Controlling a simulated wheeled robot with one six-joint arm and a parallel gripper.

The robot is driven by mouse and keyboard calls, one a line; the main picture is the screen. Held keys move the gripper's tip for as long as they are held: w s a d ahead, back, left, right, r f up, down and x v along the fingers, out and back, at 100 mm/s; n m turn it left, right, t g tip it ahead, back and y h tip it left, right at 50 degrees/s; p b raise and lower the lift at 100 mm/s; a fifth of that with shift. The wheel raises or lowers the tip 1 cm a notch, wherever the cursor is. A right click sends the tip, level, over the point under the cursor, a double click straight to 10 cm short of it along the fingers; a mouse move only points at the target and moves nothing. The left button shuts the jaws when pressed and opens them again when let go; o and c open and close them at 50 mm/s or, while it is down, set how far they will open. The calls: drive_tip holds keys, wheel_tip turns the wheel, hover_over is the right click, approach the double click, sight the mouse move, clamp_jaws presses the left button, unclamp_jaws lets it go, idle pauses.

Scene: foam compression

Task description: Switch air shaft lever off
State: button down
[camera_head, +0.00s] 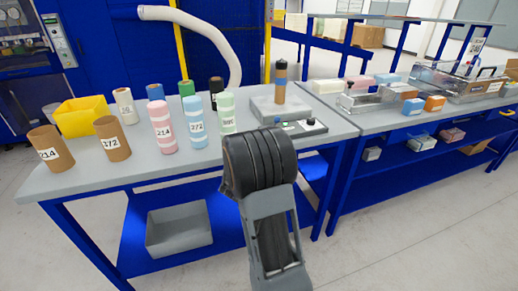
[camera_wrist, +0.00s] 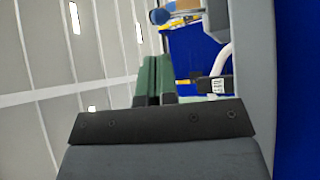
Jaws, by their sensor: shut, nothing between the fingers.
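In the head view a grey device (camera_head: 268,109) stands at the right end of the left table. An upright shaft (camera_head: 281,78) with brown, dark and blue bands rises from it. A dark control box (camera_head: 300,127) with small green and red spots sits in front of it. I cannot make out the air shaft lever in either view. My gripper (camera_wrist: 153,62) shows in the wrist view with its green fingers shut and empty. The head view shows my arm in front of the table, and the gripper is hidden there. Its distance to the device cannot be told.
Several labelled rolls, such as a pink one (camera_head: 162,126), and a yellow bin (camera_head: 82,116) stand on the left table (camera_head: 95,180). A grey bin (camera_head: 180,230) is on its lower shelf. A white hose (camera_head: 210,30) hangs behind. Foam blocks and trays crowd the right table.

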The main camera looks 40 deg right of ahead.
sight(276, 122)
drive_tip(key=x, duration=0.9)
drive_tip(key=shift+d+p, duration=0.1)
drive_tip(key=shift+p, duration=0.3)
drive_tip(key=shift+r, duration=0.1)
